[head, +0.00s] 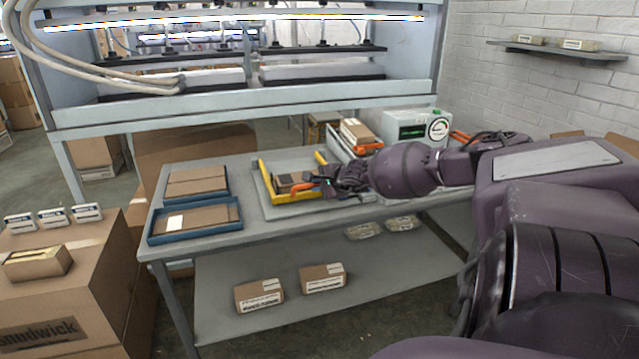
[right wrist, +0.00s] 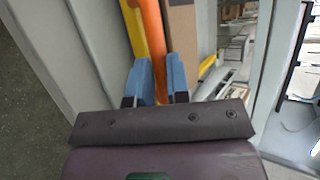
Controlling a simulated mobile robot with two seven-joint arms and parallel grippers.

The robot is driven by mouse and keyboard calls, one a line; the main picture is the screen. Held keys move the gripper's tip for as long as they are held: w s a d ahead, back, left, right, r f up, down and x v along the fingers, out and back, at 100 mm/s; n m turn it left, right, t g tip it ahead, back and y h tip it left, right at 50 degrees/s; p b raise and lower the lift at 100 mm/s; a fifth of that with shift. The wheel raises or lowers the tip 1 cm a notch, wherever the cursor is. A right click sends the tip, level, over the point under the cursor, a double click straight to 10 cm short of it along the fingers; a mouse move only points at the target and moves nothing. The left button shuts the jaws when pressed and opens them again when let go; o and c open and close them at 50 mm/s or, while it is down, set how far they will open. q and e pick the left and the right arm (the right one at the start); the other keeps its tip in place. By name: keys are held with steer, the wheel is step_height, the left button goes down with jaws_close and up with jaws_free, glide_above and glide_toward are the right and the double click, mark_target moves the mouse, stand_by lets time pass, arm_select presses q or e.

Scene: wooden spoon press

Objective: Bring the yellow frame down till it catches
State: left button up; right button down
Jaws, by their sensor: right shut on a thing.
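The yellow frame (head: 264,183) is on a grey plate on the table, around a small brown box (head: 290,180). An orange bar (head: 305,187) lies along its near side. My right gripper (head: 328,184) reaches in from the right and is shut at this orange bar. In the right wrist view, the blue fingertips (right wrist: 161,82) are on either side of the orange bar (right wrist: 150,30), with a yellow bar of the frame (right wrist: 133,28) beside it. Whether the frame is fully down or caught cannot be told. My left gripper is not in view.
Two blue trays with brown boards, the far one (head: 226,187) and the near one (head: 152,240), lie left on the table. A lit white rack (head: 240,110) rises behind.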

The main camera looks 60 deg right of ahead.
steer(key=c, duration=1.1)
jaws_free()
steer(key=f, duration=0.3)
steer(key=shift+s+a+g, duration=0.3)
steer(key=shift+s, duration=0.1)
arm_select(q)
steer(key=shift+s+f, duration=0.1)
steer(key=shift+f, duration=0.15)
arm_select(e)
steer(key=shift+w, duration=0.1)
steer(key=shift+r, duration=0.15)
steer(key=p+v, duration=0.2)
steer(key=shift+r, duration=0.35)
arm_select(q)
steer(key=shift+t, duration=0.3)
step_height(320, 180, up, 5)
steer(key=p, duration=0.4)
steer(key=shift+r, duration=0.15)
arm_select(e)
steer(key=v, duration=0.8)
steer(key=shift+r, duration=0.2)
steer(key=shift+d, duration=0.1)
